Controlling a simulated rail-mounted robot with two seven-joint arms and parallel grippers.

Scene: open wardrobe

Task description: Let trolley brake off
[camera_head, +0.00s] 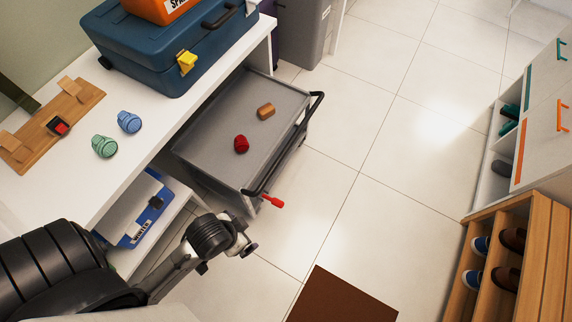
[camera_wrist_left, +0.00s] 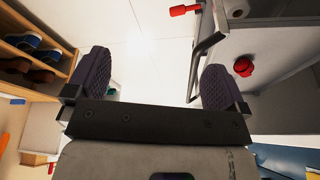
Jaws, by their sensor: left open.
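A red brake lever (camera_head: 272,201) sticks out at the trolley's near right corner. The lever also shows at the top of the left wrist view (camera_wrist_left: 185,10), beyond the fingers. My left gripper (camera_head: 244,238) is just below and left of the lever in the head view, apart from it. Its two dark ribbed fingers (camera_wrist_left: 152,85) are spread with nothing between them. My right gripper is not in view.
A red object (camera_head: 241,144) and a brown wooden piece (camera_head: 266,111) lie on the trolley. A shoe rack (camera_head: 510,250) is at right. Tiled floor between is clear, with a brown mat (camera_head: 340,298).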

